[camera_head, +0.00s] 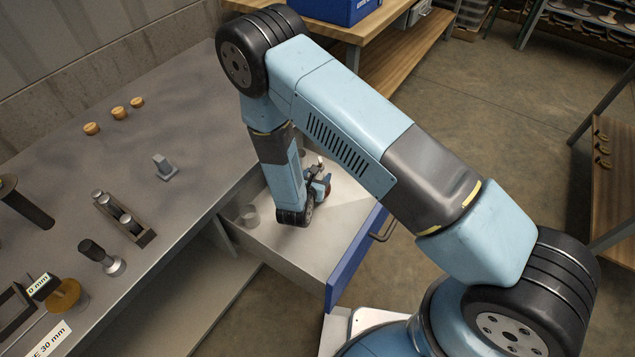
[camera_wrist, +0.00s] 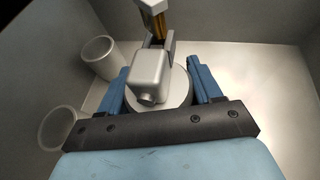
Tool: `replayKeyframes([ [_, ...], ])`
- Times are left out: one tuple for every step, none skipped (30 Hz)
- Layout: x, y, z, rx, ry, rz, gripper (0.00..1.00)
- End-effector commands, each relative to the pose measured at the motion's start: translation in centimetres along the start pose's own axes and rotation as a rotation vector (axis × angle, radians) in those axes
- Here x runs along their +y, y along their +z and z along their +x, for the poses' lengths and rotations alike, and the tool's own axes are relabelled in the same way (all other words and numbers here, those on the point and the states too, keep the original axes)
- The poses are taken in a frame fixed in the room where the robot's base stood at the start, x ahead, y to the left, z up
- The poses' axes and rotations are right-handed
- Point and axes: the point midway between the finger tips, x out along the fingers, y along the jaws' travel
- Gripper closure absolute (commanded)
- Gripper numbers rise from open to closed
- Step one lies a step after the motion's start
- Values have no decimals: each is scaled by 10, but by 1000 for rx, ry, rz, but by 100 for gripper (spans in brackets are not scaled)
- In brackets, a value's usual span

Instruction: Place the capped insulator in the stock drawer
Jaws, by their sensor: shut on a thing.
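The stock drawer (camera_head: 355,262) is pulled open, with a blue front, a handle and a pale grey inside. My gripper (camera_head: 319,187) is down inside it, near the middle. In the wrist view my gripper (camera_wrist: 160,78) has its blue fingers closed on both sides of the capped insulator (camera_wrist: 151,70). In the head view my arm mostly hides the insulator. I cannot tell whether it touches the drawer floor.
Two pale round cups (camera_wrist: 101,57) stand at the drawer's left side; one also shows in the head view (camera_head: 250,215). The drawer's right part is bare. The grey bench (camera_head: 190,115) beside it carries wooden knobs (camera_head: 119,113), a small rack (camera_head: 125,218) and other fixtures.

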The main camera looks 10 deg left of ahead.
Motion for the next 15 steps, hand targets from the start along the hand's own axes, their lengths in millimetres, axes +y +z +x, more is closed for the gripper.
replayKeyframes([
  [1,0,2,-2,0,1,100],
  [1,0,2,-2,0,1,100],
  [1,-1,4,-2,0,2,100],
  [2,-1,5,-3,0,2,100],
  [2,-2,6,-3,0,2,100],
  [3,-3,9,-3,0,2,100],
  [3,-5,11,-2,0,2,100],
  [3,-8,12,-2,0,1,100],
  [2,-12,13,-1,-1,0,100],
  [3,-15,14,-1,0,0,100],
  [3,-18,15,-2,0,1,100],
  [3,-22,17,-2,0,1,100],
  [3,-25,18,-2,0,1,100],
  [3,-27,19,-2,0,1,100],
  [3,-30,20,-2,0,1,100],
])
